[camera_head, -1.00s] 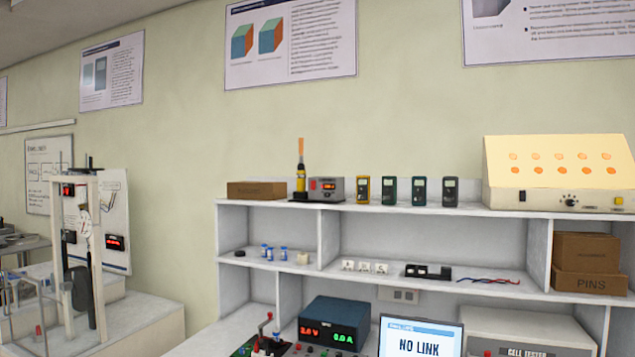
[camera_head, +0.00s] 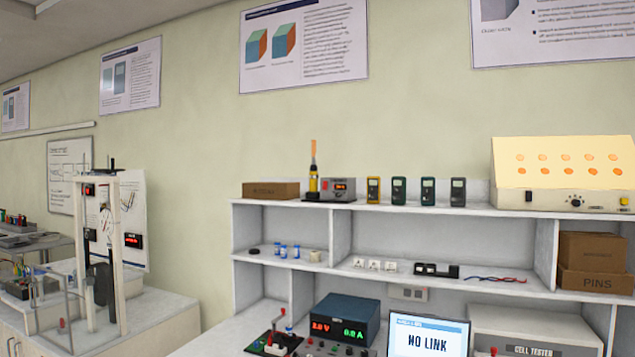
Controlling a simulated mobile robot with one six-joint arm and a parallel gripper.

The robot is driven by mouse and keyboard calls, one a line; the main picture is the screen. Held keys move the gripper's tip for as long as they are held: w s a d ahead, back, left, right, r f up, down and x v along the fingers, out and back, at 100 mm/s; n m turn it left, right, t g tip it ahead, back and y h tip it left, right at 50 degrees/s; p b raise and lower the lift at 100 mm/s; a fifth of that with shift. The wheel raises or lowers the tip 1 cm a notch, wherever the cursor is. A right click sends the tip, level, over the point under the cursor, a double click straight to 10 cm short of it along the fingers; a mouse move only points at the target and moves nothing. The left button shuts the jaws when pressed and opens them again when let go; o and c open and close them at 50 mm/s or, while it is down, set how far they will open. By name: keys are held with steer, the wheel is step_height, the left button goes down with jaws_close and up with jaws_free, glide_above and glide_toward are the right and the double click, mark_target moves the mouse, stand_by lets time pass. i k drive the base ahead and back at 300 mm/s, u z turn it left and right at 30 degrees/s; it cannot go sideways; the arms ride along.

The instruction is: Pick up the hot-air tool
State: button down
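What looks like the hot-air tool (camera_head: 313,182) stands upright on the top shelf of the white rack, toward its left end. It has a black and yellow body and an orange tip pointing up. A grey box with a red display (camera_head: 338,189) stands directly to its right. My gripper is not in view, and nothing is seen touching the tool.
A brown box (camera_head: 270,190) is left of the tool; several small meters (camera_head: 399,190) stand to the right. The shelf rack (camera_head: 290,216) is above a bench with a power supply (camera_head: 345,318) and laptop (camera_head: 430,340). A frame rig (camera_head: 117,250) stands at left.

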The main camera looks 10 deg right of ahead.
mark_target(312, 173)
steer(key=u, duration=0.05)
steer(key=i, duration=0.95)
steer(key=z, duration=4.5)
steer(key=i, duration=0.1)
steer(key=u, duration=3.05)
steer(key=k, duration=0.35)
